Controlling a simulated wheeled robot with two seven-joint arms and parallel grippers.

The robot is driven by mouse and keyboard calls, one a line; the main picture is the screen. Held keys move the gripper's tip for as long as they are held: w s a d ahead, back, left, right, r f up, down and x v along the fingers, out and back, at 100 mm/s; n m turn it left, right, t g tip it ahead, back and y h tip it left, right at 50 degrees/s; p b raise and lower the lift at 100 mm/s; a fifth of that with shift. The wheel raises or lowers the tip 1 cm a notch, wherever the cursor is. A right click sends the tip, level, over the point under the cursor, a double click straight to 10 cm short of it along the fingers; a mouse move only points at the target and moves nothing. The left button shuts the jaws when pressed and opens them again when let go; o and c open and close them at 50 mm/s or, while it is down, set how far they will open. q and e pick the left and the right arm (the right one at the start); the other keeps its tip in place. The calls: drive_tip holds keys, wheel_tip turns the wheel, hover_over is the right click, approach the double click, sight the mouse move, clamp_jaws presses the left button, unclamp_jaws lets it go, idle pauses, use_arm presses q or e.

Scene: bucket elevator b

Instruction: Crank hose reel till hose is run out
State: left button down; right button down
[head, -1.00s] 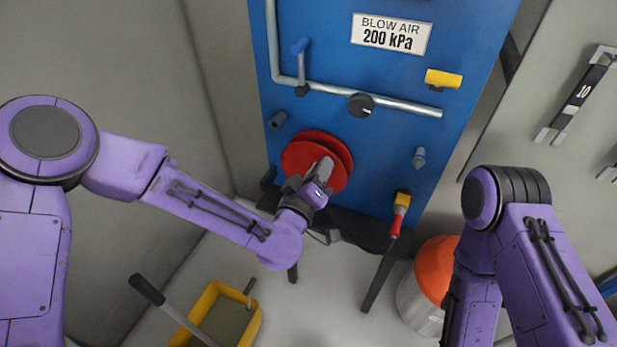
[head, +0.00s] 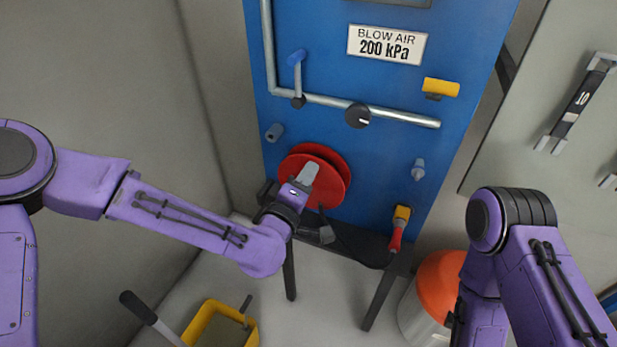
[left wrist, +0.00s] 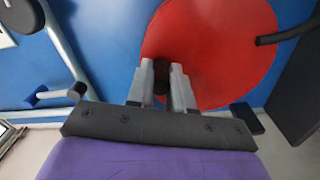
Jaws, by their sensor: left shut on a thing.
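The red hose reel (head: 333,176) is mounted low on the blue panel. My left gripper (head: 309,174) is in front of its face, left of the reel's middle. In the left wrist view, my left gripper (left wrist: 163,84) is shut on a dark crank handle (left wrist: 180,80) in front of the red disc (left wrist: 225,45). The fingers hide most of the handle. A red nozzle (head: 396,238) with a yellow top hangs at the panel's lower right, with a black hose (head: 362,257) sagging near it. How much hose is on the reel cannot be seen. My right gripper is out of view.
Above the reel are a pipe (head: 390,114), a black knob (head: 357,115), a blue-handled lever (head: 297,75) and a yellow handle (head: 441,87). A yellow tub (head: 208,318) and an orange-topped bin (head: 440,285) stand on the floor. A grey wall is close on the left.

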use_arm(q)
drive_tip(key=c, duration=1)
unclamp_jaws()
drive_tip(key=p+v, duration=0.2)
drive_tip(key=v, duration=0.8)
drive_tip(key=shift+s+a, duration=0.15)
drive_tip(key=shift+s, duration=0.15)
